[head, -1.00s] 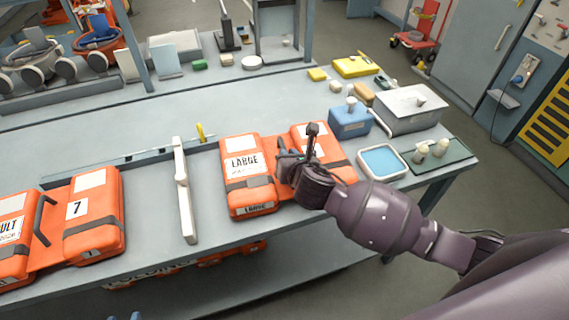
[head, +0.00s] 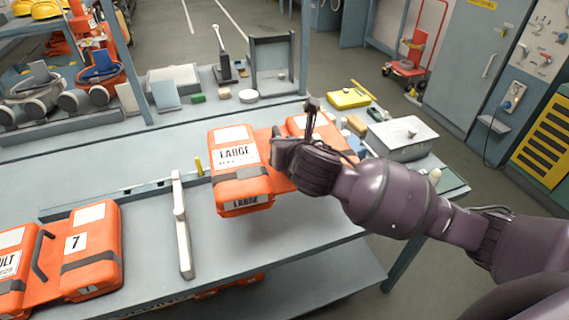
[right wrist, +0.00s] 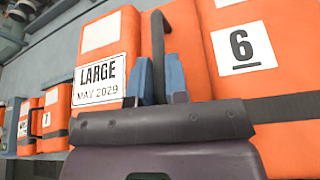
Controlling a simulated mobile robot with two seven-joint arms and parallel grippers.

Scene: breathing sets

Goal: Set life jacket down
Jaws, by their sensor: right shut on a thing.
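The orange life jacket marked LARGE (head: 236,178) hangs above the bench, right of the white divider. My right gripper (head: 283,150) is shut on it at the middle, between its two halves. In the right wrist view, the blue fingers (right wrist: 160,82) close at the dark strap between the LARGE half (right wrist: 100,50) and the half marked 6 (right wrist: 245,50). My arm hides part of the jacket's right half in the head view. My left gripper is not in view.
Another orange jacket marked 7 (head: 90,248) lies on the grey bench (head: 100,165), left of the white divider (head: 180,225). A grey lidded box (head: 402,140) and yellow tray (head: 349,98) stand at the right. Bare bench lies behind the held jacket.

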